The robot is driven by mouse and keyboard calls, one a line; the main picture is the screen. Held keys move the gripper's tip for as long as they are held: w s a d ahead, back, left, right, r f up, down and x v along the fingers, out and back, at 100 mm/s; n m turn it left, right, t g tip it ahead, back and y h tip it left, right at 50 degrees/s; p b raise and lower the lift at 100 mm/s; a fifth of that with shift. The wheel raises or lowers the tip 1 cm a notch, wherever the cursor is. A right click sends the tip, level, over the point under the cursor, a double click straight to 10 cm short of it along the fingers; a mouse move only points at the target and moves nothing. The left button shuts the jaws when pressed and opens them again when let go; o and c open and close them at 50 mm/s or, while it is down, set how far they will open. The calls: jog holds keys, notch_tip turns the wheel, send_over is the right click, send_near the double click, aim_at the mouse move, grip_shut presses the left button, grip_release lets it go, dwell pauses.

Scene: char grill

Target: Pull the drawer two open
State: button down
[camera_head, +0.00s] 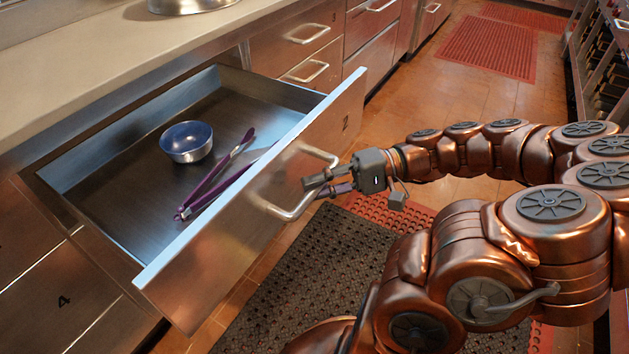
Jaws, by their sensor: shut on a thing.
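The drawer (262,195) with a "2" marked on its front is pulled well out from under the counter. Its inside shows. A looped metal handle (286,213) stands out from its front face. My gripper (318,187) is at this handle, coming from the right, with its fingers closed around the handle bar. The exact contact is small and partly hidden by the fingers. Inside the drawer lie a blue-lined metal bowl (187,143) and a pair of purple tongs (213,185).
A counter (110,62) runs above the drawer. Closed drawers stand beyond it, and a drawer marked "4" (62,301) is at lower left. A dark perforated mat (300,290) and red mats (488,45) lie on the tiled floor. A rack (603,70) stands at right.

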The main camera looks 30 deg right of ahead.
dwell(0.3)
jog(key=c, duration=1.1)
grip_release()
jog(key=v, duration=1.2)
